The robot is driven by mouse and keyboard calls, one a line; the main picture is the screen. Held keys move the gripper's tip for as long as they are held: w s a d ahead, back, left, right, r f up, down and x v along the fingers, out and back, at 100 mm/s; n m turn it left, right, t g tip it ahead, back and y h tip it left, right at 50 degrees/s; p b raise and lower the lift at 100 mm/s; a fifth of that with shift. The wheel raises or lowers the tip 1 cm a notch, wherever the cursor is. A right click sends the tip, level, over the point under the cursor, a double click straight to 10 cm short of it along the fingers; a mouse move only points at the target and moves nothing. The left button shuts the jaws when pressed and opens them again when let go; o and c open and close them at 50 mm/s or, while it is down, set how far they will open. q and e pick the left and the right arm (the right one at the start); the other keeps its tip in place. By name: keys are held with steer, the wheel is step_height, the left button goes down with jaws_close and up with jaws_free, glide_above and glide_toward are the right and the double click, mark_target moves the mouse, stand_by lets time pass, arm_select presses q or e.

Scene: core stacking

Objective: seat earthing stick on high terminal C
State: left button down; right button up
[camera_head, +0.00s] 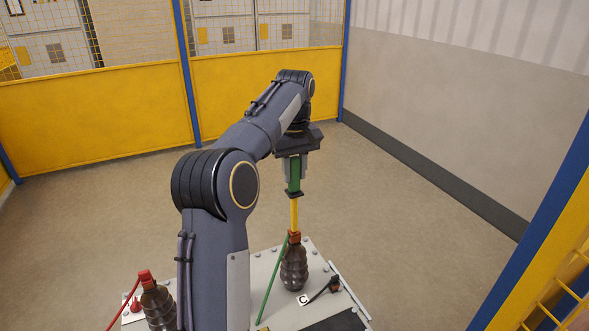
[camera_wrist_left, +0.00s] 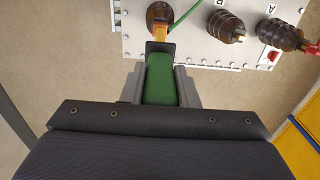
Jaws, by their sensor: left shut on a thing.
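My left gripper (camera_head: 292,166) points down and is shut on the green handle of the earthing stick (camera_head: 294,212). In the left wrist view, the gripper (camera_wrist_left: 160,85) holds the green handle between its grey fingers. The stick hangs nearly upright, with a black guard and a yellow shaft below the handle. Its orange lower end meets the top of high terminal C (camera_head: 294,270), a brown ribbed insulator beside a "C" label (camera_head: 304,299). I cannot tell whether it is fully seated. The terminal's top (camera_wrist_left: 158,10) is partly hidden by the stick in the wrist view. My right gripper is out of view.
A green cable (camera_head: 272,282) slants down from the stick's lower end. Another brown insulator with a red top (camera_head: 158,303) stands at left, by a red cable (camera_head: 124,303). In the wrist view, insulators B (camera_wrist_left: 226,27) and A (camera_wrist_left: 281,34) stand to the right.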

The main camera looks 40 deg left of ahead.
mark_target(295, 158)
arm_select(q)
steer(key=shift+f, duration=0.25)
steer(key=c, duration=1)
jaws_free()
steer(key=shift+c, duration=0.2)
step_height(295, 158, up, 7)
steer(key=shift+r+p, duration=0.1)
steer(key=shift+p, duration=0.6)
steer(key=shift+r, duration=0.35)
steer(key=shift+s, duration=0.1)
